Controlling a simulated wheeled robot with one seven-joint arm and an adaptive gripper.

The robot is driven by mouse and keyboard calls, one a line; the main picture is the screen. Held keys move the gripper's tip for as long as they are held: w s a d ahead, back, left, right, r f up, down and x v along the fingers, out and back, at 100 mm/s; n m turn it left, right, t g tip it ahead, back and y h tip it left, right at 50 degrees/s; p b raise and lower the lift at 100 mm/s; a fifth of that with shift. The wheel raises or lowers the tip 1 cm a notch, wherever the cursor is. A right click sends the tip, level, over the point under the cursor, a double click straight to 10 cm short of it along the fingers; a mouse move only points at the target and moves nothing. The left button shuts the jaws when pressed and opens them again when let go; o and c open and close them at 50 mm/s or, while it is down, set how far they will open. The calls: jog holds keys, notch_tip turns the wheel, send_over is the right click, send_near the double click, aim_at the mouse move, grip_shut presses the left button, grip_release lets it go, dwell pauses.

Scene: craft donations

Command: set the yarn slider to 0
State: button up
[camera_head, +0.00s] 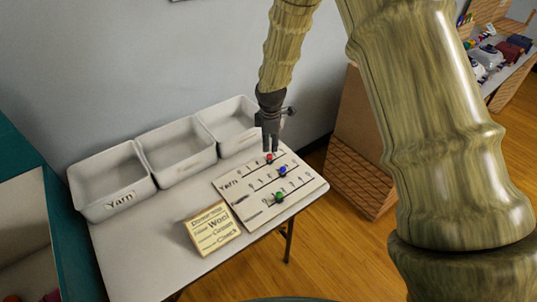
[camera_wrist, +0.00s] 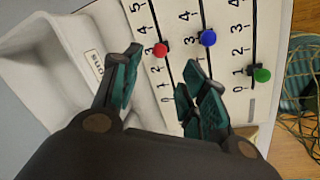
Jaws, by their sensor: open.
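The slider board (camera_head: 243,208) lies on the table, with three slots and number scales. The yarn slider's red knob (camera_head: 269,158) is in the slot in line with the word "Yarn"; in the wrist view the red knob (camera_wrist: 160,49) stands by the 3. Zero is at the label end of the scale. My gripper (camera_head: 269,147) points down at the red knob. In the wrist view my gripper (camera_wrist: 162,61) is open, with the red knob in the gap near its fingertips. I cannot tell whether the fingers touch it.
The blue knob (camera_wrist: 207,37) stands near 3 and the green knob (camera_wrist: 262,74) near 1. White bins (camera_head: 150,190) line the wall behind the board. A lettered sign (camera_head: 213,230) lies in front. A wooden crate (camera_head: 362,172) stands to the right.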

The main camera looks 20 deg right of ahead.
aim_at(269, 155)
jog(key=shift+w+d+f+p, duration=0.1)
jog(key=shift+w+f+p, duration=0.25)
jog(key=shift+f, duration=1.15)
jog(key=shift+w+f+p, duration=0.25)
jog(key=shift+f+p, duration=0.05)
jog(key=shift+f, duration=1.2)
jog(key=shift+w+d+f+p, duration=0.1)
jog(key=shift+w+f+p, duration=0.25)
jog(key=shift+f, duration=1.15)
jog(key=shift+s, duration=0.1)
jog(key=shift+c, duration=0.4)
grip_shut()
